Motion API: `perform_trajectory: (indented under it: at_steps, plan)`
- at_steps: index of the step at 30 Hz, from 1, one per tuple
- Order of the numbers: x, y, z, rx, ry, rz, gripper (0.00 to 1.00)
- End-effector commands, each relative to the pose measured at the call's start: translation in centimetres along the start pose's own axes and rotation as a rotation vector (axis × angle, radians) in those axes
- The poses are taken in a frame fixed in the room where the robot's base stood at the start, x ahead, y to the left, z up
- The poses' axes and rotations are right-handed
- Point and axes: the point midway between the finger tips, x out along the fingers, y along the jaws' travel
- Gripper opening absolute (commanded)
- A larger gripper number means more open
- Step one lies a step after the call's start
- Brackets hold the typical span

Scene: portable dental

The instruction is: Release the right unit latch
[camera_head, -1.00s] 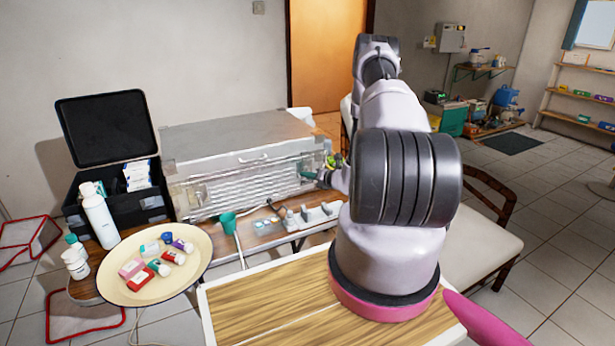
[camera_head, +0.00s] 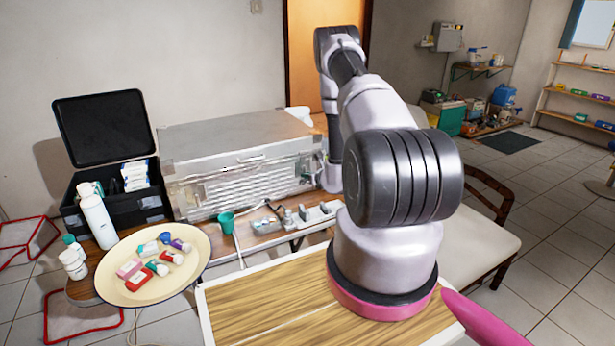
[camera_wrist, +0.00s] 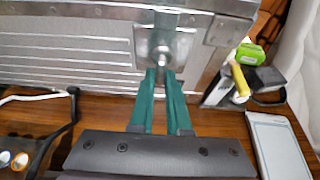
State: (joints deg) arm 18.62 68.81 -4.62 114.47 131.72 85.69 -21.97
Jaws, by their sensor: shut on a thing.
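The dental unit is a grey metal case (camera_head: 240,132) with a ribbed front, standing on the wooden table behind the tools. The right unit latch (camera_wrist: 160,48) is a small metal fitting with a round knob on the right part of the case front in the wrist view. My gripper (camera_wrist: 163,76) has green fingers that come together at the latch's lower end, shut on it. The fingertips partly hide what they grip. In the head view my arm covers the right end of the case, and the fingers cannot be made out clearly.
A cream tray (camera_head: 113,283) with small bottles and boxes and an open black case (camera_head: 120,205) are at left. A green cup (camera_head: 226,222) and a grey tool holder (camera_head: 318,214) stand before the unit. In the wrist view, a green-and-yellow item (camera_wrist: 240,78) lies right of the latch.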

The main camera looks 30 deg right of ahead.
Motion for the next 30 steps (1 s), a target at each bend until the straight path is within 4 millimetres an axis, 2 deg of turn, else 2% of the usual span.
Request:
perform_trajectory:
  at_steps: [14, 15, 17, 18, 26, 30]
  plan:
    - [-0.08, -0.13, -0.16, -0.015, 0.003, -0.008, 0.00]
    - [-0.08, -0.13, -0.17, -0.015, 0.003, -0.008, 0.19]
    - [-0.08, -0.12, -0.15, -0.015, 0.003, -0.008, 0.42]
    - [-0.07, -0.11, -0.14, -0.015, 0.003, -0.008, 0.45]
    - [-0.04, -0.05, -0.06, -0.014, 0.001, -0.007, 0.45]
    - [-0.83, -0.06, -0.05, -0.014, 0.001, -0.007, 0.45]
